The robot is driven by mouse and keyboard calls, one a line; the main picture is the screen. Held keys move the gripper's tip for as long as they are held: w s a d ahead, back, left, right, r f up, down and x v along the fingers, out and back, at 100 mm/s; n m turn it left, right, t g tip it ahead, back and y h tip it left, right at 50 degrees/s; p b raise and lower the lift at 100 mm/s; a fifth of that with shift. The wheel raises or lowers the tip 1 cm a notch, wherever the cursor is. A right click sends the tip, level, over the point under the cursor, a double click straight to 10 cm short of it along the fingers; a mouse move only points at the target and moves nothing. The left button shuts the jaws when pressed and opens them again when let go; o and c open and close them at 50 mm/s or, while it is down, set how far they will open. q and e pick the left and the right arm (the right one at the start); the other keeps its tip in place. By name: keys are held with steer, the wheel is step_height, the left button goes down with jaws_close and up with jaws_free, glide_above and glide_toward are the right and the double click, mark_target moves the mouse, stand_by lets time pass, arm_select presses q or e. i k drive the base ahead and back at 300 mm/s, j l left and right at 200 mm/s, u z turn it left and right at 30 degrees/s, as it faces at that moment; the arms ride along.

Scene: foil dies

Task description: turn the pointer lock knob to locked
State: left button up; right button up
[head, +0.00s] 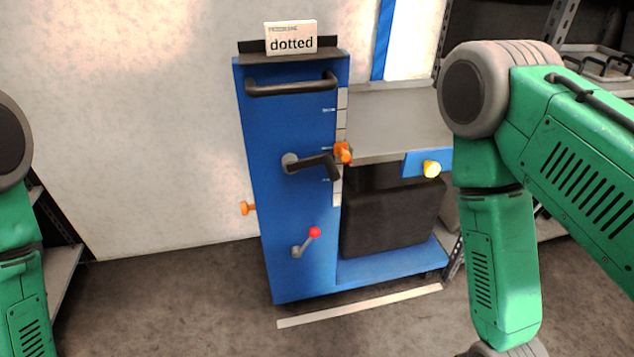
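A blue machine cabinet (265,130) stands against the pale wall. An orange knob (343,153) sits on its right edge beside a pale scale strip (341,120) with small marks; this looks like the pointer lock knob. Whether it is locked cannot be read at this size. A second orange knob (248,208) sticks out of the cabinet's left side. A black lever handle (318,163) on a grey hub reaches right, its end close to the first orange knob. Both my green arms show at the sides, well apart from the cabinet; neither gripper is in view.
A black bar handle (290,84) crosses the cabinet's upper front. Below is a small lever with a red ball (315,232). A yellow knob (431,169) sits on a blue plate at right. A "dotted" sign (291,38) stands on top. A pale strip (360,306) lies on the floor.

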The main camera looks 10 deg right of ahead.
mark_target(246, 208)
steer(key=j+z, duration=0.15)
steer(key=j, duration=0.25)
steer(key=k+j+z, duration=0.15)
steer(key=j, duration=0.25)
steer(key=k+j+z, duration=0.15)
steer(key=j, duration=0.25)
steer(key=i+j+z, duration=0.15)
steer(key=i+z, duration=0.15)
steer(key=i+j+z, duration=0.3)
steer(key=i+l, duration=0.1)
